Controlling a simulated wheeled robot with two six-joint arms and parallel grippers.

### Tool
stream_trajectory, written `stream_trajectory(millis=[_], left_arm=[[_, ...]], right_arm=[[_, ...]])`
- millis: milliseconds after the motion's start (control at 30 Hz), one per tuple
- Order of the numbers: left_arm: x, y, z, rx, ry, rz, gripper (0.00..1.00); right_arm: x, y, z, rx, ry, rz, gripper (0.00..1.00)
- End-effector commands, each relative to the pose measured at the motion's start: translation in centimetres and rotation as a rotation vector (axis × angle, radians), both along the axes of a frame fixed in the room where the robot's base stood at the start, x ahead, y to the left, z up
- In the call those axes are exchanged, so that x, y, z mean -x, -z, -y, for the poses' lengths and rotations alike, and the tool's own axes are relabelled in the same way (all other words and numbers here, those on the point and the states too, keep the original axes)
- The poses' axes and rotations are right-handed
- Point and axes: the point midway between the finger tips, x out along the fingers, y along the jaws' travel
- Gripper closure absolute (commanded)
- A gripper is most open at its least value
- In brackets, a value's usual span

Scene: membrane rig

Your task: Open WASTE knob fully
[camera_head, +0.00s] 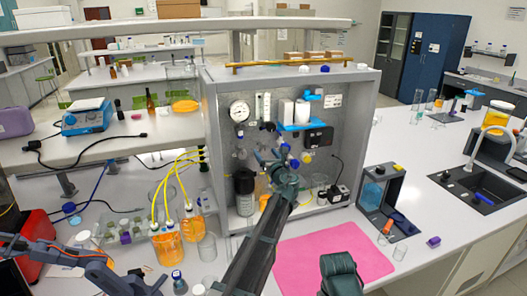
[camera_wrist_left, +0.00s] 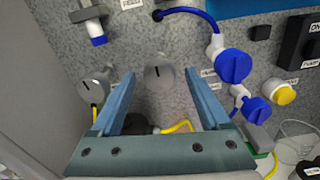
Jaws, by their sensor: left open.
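My left gripper (camera_head: 268,157) is open in front of the grey upright panel. In the left wrist view its two blue-grey fingers (camera_wrist_left: 158,75) stand on either side of a round grey knob (camera_wrist_left: 158,78) with a short dark mark on its face. Gaps show between the knob and both fingers. I cannot tell how deep the fingertips reach. A similar grey knob (camera_wrist_left: 96,86) sits to the left, outside the fingers. The small labels are too blurred to read, so I cannot tell which knob is marked WASTE.
Right of the fingers are a large blue knob (camera_wrist_left: 234,66), a smaller blue knob (camera_wrist_left: 257,108) and a yellow knob (camera_wrist_left: 285,95). A pressure gauge (camera_head: 239,111) is on the panel's upper left. A pink mat (camera_head: 330,255) lies in front.

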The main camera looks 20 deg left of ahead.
Motion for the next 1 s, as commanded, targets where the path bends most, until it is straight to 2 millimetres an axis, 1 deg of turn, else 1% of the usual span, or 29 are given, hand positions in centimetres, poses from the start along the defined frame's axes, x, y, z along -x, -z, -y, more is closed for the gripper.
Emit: stream_trajectory(millis=[33, 200, 333, 600, 667, 700, 767, 900, 967, 1000], left_arm=[[-0.8, 0.0, -0.4, 0.0, -0.001, 0.0, 0.2], [-2.0, 0.0, -1.3, 0.0, -0.001, 0.0, 0.2], [-2.3, 0.0, -1.6, 0.0, 0.0, 0.0, 0.2], [-2.3, 0.0, -1.6, 0.001, 0.0, 0.001, 0.2], [-2.3, 0.0, -1.6, 0.001, 0.0, 0.001, 0.3], [-2.3, 0.0, -1.6, 0.001, 0.0, 0.001, 0.37], [-2.3, 0.0, -1.6, 0.001, 0.0, 0.001, 0.47], [-2.3, 0.0, -1.6, 0.001, 0.0, 0.001, 0.73], [-2.3, 0.0, -1.6, 0.001, 0.0, 0.001, 0.83], [-2.3, 0.0, -1.6, 0.001, 0.0, 0.001, 0.91]], right_arm=[[0.0, 0.0, 0.0, 0.0, 0.0, 0.0, 0.35], [0.0, 0.0, 0.0, 0.0, 0.0, 0.0, 0.35], [0.0, 0.0, 0.0, 0.0, 0.0, 0.0, 0.35], [0.0, 0.0, 0.0, 0.0, 0.0, 0.0, 0.35], [0.0, 0.0, 0.0, 0.0, 0.0, 0.0, 0.35], [0.0, 0.0, 0.0, 0.0, 0.0, 0.0, 0.35], [0.0, 0.0, 0.0, 0.0, 0.0, 0.0, 0.35], [0.0, 0.0, 0.0, 0.0, 0.0, 0.0, 0.35], [0.0, 0.0, 0.0, 0.0, 0.0, 0.0, 0.35], [0.0, 0.0, 0.0, 0.0, 0.0, 0.0, 0.35]])
